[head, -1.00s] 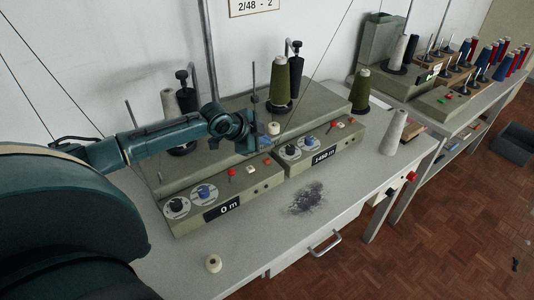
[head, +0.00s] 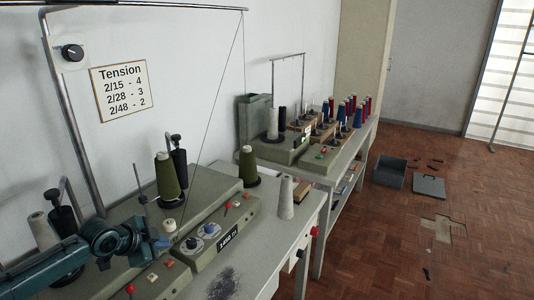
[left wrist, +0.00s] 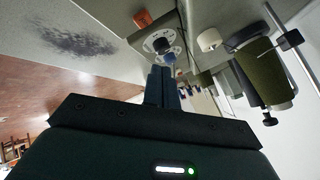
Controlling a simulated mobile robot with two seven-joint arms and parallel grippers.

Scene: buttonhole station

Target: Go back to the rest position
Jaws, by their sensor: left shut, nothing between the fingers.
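My left gripper (head: 160,243) is in the lower left of the head view, over the grey-green winding machine (head: 222,213). It is near a small white spool (head: 169,225) and just left of the machine's front dials (head: 209,229). In the left wrist view its two fingers (left wrist: 162,88) are together with nothing between them. They point toward a dial (left wrist: 163,45), and I cannot tell whether they touch anything. My right gripper is in neither view.
A metal frame (head: 72,130) rises at left. A second bench with red and blue spools (head: 355,112) stands behind.

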